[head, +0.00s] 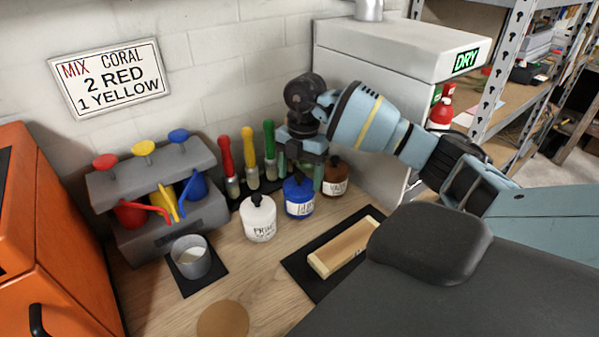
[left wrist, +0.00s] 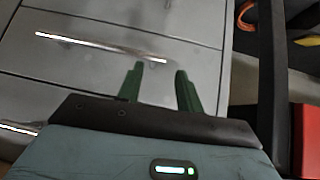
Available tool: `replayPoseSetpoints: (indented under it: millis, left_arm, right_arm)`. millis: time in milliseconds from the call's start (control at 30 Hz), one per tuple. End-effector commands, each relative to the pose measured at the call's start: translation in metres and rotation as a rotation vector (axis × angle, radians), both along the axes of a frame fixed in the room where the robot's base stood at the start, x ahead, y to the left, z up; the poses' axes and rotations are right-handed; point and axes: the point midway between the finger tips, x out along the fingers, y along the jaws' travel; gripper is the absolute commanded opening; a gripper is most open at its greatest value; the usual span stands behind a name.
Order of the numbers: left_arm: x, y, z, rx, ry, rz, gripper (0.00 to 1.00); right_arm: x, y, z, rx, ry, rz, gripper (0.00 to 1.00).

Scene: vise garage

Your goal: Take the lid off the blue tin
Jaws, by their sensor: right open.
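The blue tin (head: 299,208) stands upright on the wooden bench, with a white label on its front and a dark knob on top. My right gripper (head: 301,174) is open and points down at the tin's top. One green finger is on each side of the knob in the picture. I cannot tell whether the fingers touch the lid. My left gripper (left wrist: 157,85) is open and empty in the left wrist view, away from the tin, in front of grey drawers.
A white tin (head: 259,218) stands left of the blue tin and a brown bottle (head: 336,178) right of it. Several brushes (head: 249,160) stand behind. A wooden block (head: 345,246) lies on a dark mat in front. A grey cup (head: 191,259) sits at the left.

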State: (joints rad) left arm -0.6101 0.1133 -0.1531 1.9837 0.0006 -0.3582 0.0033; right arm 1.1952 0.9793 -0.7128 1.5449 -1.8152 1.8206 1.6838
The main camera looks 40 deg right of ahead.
Motion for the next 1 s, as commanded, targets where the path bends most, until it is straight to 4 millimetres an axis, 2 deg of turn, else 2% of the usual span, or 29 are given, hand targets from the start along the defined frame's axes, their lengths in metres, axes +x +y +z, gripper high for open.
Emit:
replayPoseSetpoints:
  millis: [300,833,867,1000]
  left_arm:
    - [0.0004,0.0007,0.0004,0.002,-0.001,-0.002,0.36]
    - [0.0002,0.0009,0.0000,0.002,0.000,-0.002,0.36]
    - [0.0001,0.0008,-0.0001,0.001,0.000,-0.001,0.36]
    - [-0.0001,0.0009,-0.0005,0.001,0.000,-0.001,0.36]
  right_arm:
    - [-0.0002,0.0010,-0.0055,0.000,-0.001,0.001,0.73]
    - [-0.0006,0.0015,-0.0074,0.000,0.003,0.001,0.04]
    - [-0.0008,0.0016,-0.0076,0.000,0.003,0.001,0.01]
    - [-0.0014,0.0018,-0.0091,0.000,0.007,0.003,0.00]
